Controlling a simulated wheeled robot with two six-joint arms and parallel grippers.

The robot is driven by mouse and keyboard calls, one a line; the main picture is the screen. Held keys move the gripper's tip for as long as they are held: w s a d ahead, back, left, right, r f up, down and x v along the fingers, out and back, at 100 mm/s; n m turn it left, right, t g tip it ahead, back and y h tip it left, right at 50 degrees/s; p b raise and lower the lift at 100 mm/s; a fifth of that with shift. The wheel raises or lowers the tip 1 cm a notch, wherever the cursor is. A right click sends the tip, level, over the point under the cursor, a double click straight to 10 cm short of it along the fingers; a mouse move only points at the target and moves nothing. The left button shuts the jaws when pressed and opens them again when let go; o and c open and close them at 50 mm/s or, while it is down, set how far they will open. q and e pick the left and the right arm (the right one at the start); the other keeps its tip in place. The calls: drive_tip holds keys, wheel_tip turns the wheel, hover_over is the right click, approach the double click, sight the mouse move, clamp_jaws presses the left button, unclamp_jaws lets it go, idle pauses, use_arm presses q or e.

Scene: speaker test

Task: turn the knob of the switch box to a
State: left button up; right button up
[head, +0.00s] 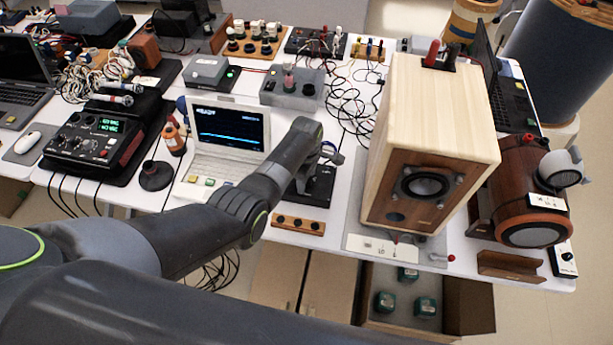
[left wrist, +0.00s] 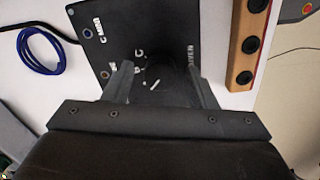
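The black switch box (head: 320,188) lies on the white table in the head view, right of the small white laptop and partly hidden by my left arm. In the left wrist view its dark panel (left wrist: 112,42) carries white letters and small round sockets. The dark round knob (left wrist: 158,76) with a white pointer mark sits on it. My left gripper (left wrist: 159,72) points down at the panel, one finger on each side of the knob. The fingers stand apart, with gaps seeming to show beside the knob. My right gripper is not in view.
A wooden strip (head: 299,224) with dark round sockets lies in front of the box. A tall wooden speaker (head: 432,130) stands to the right. The white laptop (head: 228,140) is to the left. A blue cable coil (left wrist: 40,52) lies beside the box.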

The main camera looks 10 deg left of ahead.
use_arm(q)
drive_tip(key=shift+r, duration=0.6)
wheel_tip(320, 180, up, 16)
idle(0.6)
